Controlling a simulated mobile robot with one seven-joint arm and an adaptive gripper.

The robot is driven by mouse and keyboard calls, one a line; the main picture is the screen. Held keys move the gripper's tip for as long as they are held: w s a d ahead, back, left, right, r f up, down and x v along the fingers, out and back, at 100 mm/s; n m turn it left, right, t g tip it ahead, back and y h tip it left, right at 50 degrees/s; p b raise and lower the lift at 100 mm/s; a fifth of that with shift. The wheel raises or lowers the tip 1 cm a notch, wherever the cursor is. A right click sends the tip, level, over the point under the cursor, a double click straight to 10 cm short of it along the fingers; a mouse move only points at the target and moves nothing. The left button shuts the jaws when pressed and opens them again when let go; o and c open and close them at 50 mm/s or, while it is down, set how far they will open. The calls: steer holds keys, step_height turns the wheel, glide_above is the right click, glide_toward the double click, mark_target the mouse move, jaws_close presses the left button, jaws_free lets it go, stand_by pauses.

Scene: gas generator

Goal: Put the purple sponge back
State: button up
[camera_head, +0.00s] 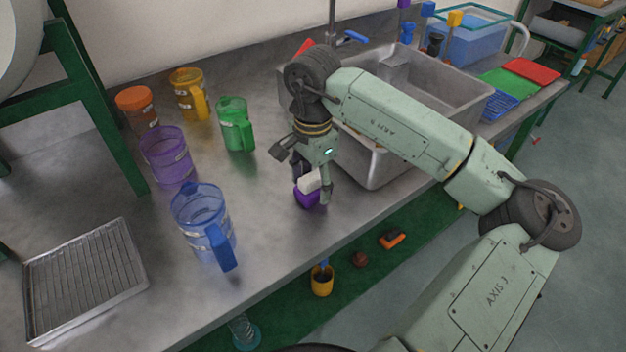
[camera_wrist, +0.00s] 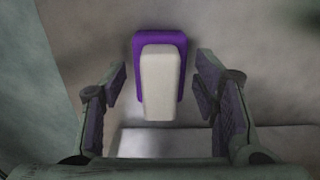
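The purple sponge (camera_head: 306,197) has a purple body with a white block on top. It is at the counter's front part, just left of the sink, below my gripper (camera_head: 305,183). In the wrist view the sponge (camera_wrist: 159,80) lies between the two fingers of my gripper (camera_wrist: 160,95), with a gap on each side. The fingers are spread and do not touch it. In the head view one finger partly overlaps the sponge's right side.
A grey sink (camera_head: 375,165) is right of my gripper. Purple (camera_head: 166,155), green (camera_head: 236,125) and blue (camera_head: 205,222) jugs stand to the left. A metal rack tray (camera_head: 85,280) lies at the far left. A blue bin (camera_head: 465,40), green board (camera_head: 508,82) and red board (camera_head: 531,70) are beyond the sink.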

mark_target(313, 176)
stand_by(0.3)
steer(key=shift+r+p, duration=0.25)
steer(key=shift+p, duration=0.1)
steer(key=shift+w+r+b, duration=0.1)
steer(key=shift+r+b, duration=0.2)
steer(key=shift+r, duration=0.1)
step_height(313, 176, up, 11)
steer(key=shift+b, duration=0.8)
